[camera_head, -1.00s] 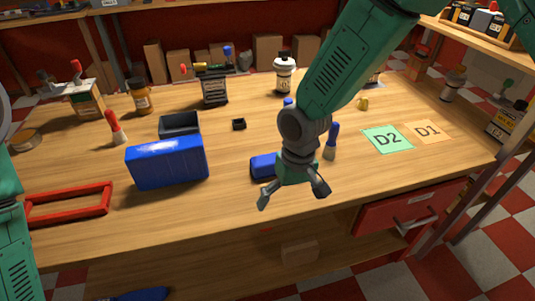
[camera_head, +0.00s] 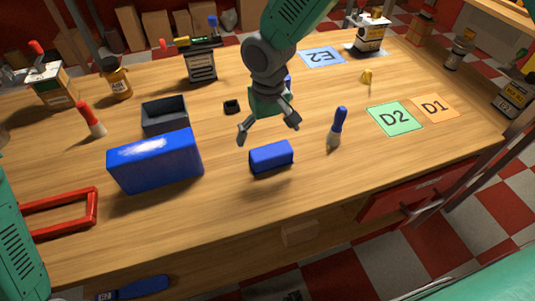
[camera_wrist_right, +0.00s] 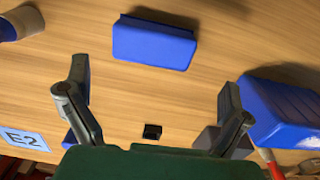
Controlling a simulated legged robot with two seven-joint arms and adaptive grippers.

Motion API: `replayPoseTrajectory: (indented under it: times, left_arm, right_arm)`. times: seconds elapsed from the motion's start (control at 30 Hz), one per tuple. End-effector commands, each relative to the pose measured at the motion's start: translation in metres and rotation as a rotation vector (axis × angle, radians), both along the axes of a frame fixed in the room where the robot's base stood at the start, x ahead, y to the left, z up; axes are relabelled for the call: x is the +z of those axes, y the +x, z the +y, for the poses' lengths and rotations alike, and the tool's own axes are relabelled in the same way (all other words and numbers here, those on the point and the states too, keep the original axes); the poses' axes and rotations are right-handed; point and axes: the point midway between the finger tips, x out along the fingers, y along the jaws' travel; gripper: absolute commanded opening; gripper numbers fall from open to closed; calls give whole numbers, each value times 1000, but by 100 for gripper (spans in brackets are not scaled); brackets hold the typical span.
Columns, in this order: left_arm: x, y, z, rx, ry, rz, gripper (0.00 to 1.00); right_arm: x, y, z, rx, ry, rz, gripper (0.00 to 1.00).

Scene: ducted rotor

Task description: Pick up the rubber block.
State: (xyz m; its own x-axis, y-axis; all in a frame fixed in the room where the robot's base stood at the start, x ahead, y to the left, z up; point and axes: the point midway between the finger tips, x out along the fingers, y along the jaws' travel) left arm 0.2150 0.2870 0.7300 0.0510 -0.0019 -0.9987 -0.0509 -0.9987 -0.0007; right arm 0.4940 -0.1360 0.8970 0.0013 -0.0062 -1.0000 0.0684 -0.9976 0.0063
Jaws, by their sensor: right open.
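The big blue box (camera_head: 155,161) and a grey bin (camera_head: 165,115) stand left of the block. A small black piece (camera_head: 232,106) lies behind. The table in front of the block is clear.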

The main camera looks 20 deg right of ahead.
Motion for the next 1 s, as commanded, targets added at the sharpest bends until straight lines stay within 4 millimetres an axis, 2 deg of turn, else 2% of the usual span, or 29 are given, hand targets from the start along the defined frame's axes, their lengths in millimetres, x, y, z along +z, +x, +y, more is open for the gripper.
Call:
replayPoseTrajectory:
  times: [0.03,0.1,0.33,0.6,0.9,0.93,1.0]
  left_arm:
    - [-1,0,0,0,0,0,40]
    - [-2,0,0,0,0,-1,40]
    - [-2,1,0,-1,0,-1,40]
    - [-3,1,0,0,0,-1,40]
    - [-3,1,0,0,0,-1,40]
    - [-3,1,0,0,0,-1,40]
    - [-3,1,0,0,0,-1,40]
  right_arm:
    - [-11,0,-2,-1,0,3,100]
    - [-20,1,-3,-2,1,2,100]
    - [-35,-1,-1,-1,-1,2,100]
    - [-74,0,0,0,-2,1,100]
    - [-79,0,-1,-1,0,-1,100]
    - [-79,0,-2,-1,1,-1,93]
    - [-79,1,-2,-1,1,-1,68]
